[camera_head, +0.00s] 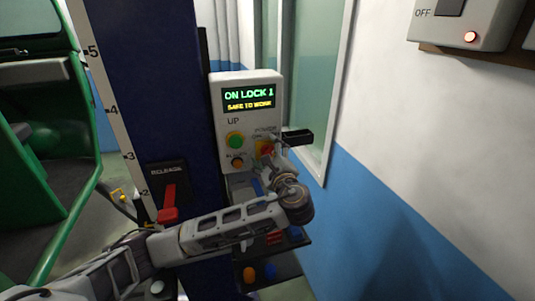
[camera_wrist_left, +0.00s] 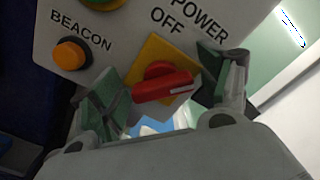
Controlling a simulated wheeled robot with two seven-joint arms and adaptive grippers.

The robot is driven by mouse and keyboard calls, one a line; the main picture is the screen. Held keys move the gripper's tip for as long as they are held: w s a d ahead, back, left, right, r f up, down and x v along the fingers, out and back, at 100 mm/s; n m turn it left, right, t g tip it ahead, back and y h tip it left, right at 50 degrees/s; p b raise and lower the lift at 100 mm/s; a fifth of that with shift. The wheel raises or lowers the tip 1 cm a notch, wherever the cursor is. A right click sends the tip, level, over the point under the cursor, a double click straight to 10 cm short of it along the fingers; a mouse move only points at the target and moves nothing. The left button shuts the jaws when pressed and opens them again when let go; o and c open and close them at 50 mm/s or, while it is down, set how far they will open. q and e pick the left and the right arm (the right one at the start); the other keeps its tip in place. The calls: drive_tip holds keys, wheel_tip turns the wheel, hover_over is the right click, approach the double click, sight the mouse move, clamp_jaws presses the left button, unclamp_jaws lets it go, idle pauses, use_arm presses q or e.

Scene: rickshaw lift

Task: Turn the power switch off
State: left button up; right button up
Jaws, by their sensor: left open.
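The power switch (camera_wrist_left: 163,84) is a red rotary knob on a yellow square plate, under the lettering POWER and OFF in the left wrist view. Its red bar lies nearly level there, with a white mark at its right end. In the head view the switch (camera_head: 266,147) is partly covered by my left gripper (camera_head: 278,160). In the left wrist view the left gripper (camera_wrist_left: 162,92) is open, with one green-padded finger on each side of the knob. I cannot tell whether either finger touches it. My right gripper is not in view.
The grey control box (camera_head: 219,112) carries a lit display (camera_head: 249,98) reading ON LOCK 1, SAFE TO WORK. A green UP button (camera_head: 235,140) and orange BEACON button (camera_head: 237,162) sit left of the switch. A red release lever (camera_head: 169,206) is on the blue post (camera_head: 150,75).

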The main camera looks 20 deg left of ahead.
use_arm(q)
drive_tip(key=c, duration=1)
